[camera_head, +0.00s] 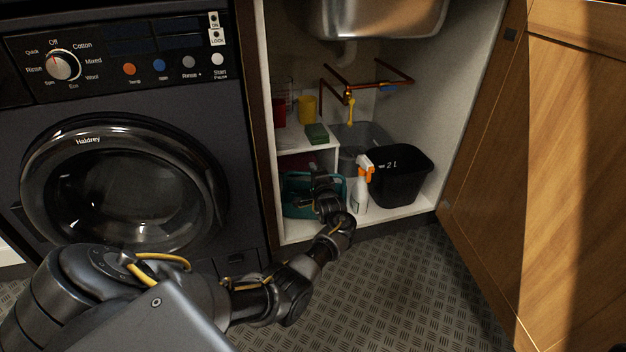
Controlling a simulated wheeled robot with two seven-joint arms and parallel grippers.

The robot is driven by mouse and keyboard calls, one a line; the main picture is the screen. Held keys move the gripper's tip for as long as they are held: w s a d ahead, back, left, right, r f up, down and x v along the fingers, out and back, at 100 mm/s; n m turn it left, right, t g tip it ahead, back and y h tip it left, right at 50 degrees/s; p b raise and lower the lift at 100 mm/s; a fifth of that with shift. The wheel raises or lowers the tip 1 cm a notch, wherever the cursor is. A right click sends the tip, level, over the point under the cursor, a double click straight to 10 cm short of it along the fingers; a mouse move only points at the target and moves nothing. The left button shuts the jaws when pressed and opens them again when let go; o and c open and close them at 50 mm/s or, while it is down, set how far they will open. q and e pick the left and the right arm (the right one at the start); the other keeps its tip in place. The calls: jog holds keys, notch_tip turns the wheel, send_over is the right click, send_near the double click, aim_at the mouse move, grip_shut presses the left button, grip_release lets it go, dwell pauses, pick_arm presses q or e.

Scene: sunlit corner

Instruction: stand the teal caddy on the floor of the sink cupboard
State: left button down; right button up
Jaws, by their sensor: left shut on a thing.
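The teal caddy (294,203) is at the front left of the sink cupboard, under the small white shelf. My left arm reaches in from the lower left, and my left gripper (319,180) is at the caddy, shut on it. The hand and wrist hide much of the caddy's middle and right side. I cannot tell whether its base touches the cupboard floor (379,214). My right gripper is not in view.
A white spray bottle (360,196) with an orange head stands just right of the caddy. A black bin (402,178) and a grey tub (362,139) are beyond it. The shelf (300,140) holds a yellow cup (307,109) and a green sponge (317,134). The wooden door (560,150) stands open at right.

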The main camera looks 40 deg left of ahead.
pick_arm(q)
jog(key=shift+f, duration=0.15)
jog(key=c, duration=1.5)
grip_release()
jog(key=shift+f, duration=0.15)
jog(key=shift+o, duration=0.2)
